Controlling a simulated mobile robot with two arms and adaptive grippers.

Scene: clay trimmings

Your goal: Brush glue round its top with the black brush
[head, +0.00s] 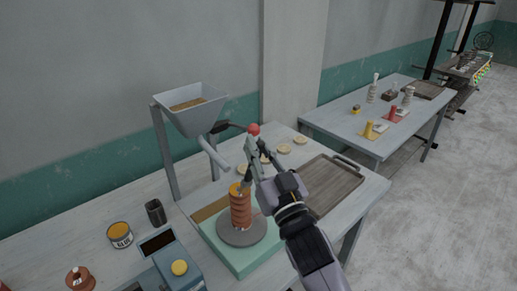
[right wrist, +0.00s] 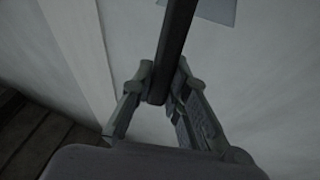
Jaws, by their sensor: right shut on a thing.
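An orange, ribbed clay stack (head: 240,211) stands upright on a round grey wheel (head: 242,236) on a pale green base. Its top looks yellowish, partly hidden by the brush end. My right gripper (head: 254,160) is above and just right of the stack. It is shut on the dark handle of the black brush (right wrist: 174,45), which runs up between the fingers in the right wrist view. In the head view the brush's lower end points down at the stack's top; I cannot tell whether it touches. An open glue tin (head: 120,236) stands at the left. My left gripper is out of view.
A grey hopper (head: 191,106) on legs stands behind the stack, with a red-knobbed lever (head: 254,129) close to my gripper. Pale discs (head: 284,149) and a brown tray (head: 331,186) lie behind and to the right. A dark cup (head: 155,212) and a blue box (head: 181,270) stand left.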

